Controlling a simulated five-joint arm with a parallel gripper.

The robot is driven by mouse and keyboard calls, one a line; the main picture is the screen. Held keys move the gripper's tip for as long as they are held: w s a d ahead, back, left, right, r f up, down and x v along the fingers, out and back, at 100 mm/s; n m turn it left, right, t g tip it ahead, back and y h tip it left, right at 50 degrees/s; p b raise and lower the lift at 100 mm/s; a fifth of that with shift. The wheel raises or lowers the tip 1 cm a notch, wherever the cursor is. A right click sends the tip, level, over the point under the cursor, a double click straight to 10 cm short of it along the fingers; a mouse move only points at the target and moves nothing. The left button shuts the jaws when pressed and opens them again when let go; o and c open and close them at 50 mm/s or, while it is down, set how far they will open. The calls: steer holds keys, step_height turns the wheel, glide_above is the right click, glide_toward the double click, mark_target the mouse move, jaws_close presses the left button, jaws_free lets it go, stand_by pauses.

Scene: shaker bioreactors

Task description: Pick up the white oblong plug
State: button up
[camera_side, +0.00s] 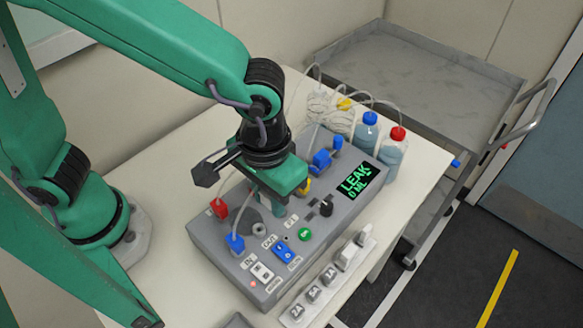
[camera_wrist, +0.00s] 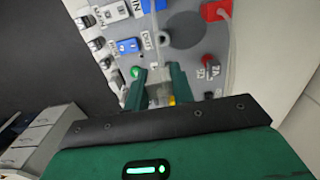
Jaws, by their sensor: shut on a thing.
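My gripper (camera_side: 272,207) points down over the grey control box (camera_side: 225,245), close to its top face. In the wrist view my gripper (camera_wrist: 158,88) has its two green fingers shut on a pale piece (camera_wrist: 157,91). It looks like the white oblong plug, but its full shape is hidden between the fingers. A small yellow part (camera_wrist: 173,100) shows beside it. In the side view the held piece is hidden behind the fingers.
The box carries a blue switch (camera_side: 283,251), green button (camera_side: 305,234), red connector (camera_side: 218,207) and LEAK display (camera_side: 355,186). Tubed bottles (camera_side: 388,158) stand behind. A strip with white pieces (camera_side: 323,285) lies in front. The table (camera_side: 160,158) is clear at left.

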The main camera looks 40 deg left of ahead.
steer(key=s+d+r, duration=0.2)
steer(key=s+r, duration=0.3)
steer(key=s, duration=0.3)
steer(key=shift+d, duration=0.1)
stand_by(0.5)
